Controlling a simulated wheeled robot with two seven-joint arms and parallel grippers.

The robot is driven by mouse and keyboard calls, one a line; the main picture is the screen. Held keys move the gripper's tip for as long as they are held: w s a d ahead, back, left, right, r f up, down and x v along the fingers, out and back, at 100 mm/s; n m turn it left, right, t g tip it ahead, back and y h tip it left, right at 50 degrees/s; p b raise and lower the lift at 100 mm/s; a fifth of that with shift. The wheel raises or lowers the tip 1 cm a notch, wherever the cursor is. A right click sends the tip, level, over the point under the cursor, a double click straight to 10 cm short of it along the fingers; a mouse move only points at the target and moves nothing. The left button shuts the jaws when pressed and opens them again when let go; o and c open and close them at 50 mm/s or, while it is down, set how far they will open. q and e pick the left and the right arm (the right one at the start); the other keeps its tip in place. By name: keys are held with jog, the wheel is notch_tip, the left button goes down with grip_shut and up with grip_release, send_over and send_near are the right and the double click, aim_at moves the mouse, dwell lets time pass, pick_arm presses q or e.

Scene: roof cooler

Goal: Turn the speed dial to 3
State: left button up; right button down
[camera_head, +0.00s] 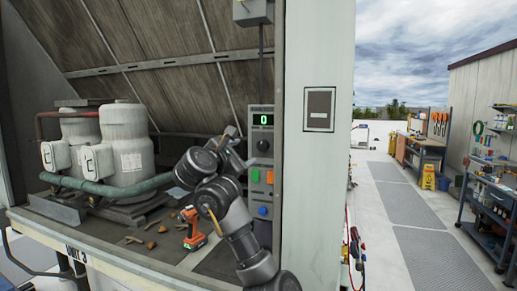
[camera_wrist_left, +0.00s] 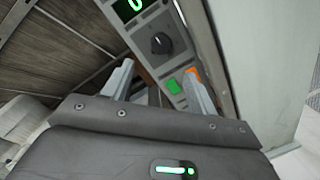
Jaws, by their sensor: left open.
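The speed dial is a dark round knob (camera_head: 263,145) on a grey control panel (camera_head: 254,196). It also shows in the left wrist view as a black knob (camera_wrist_left: 161,43) with a light pointer mark. The green display (camera_head: 263,119) above it reads 0. My left gripper (camera_head: 240,147) is open and empty, just left of the panel in the head view. In the left wrist view its two fingers (camera_wrist_left: 158,82) stand apart, with the dial beyond and between them, apparently not touched. My right gripper is not in view.
Below the dial sit a green button (camera_head: 255,175), an orange button (camera_head: 270,177) and a blue knob (camera_head: 262,211). An orange cordless drill (camera_head: 190,228) and small loose pieces lie on the ledge to the left. A pale post (camera_head: 320,190) stands right of the panel.

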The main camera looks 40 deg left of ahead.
aim_at(261, 147)
pick_arm(q)
jog(key=p+x, duration=0.3)
jog(key=x, duration=0.8)
jog(key=shift+c, duration=0.5)
jog(key=shift+f, duration=0.1)
jog(key=c, duration=0.9)
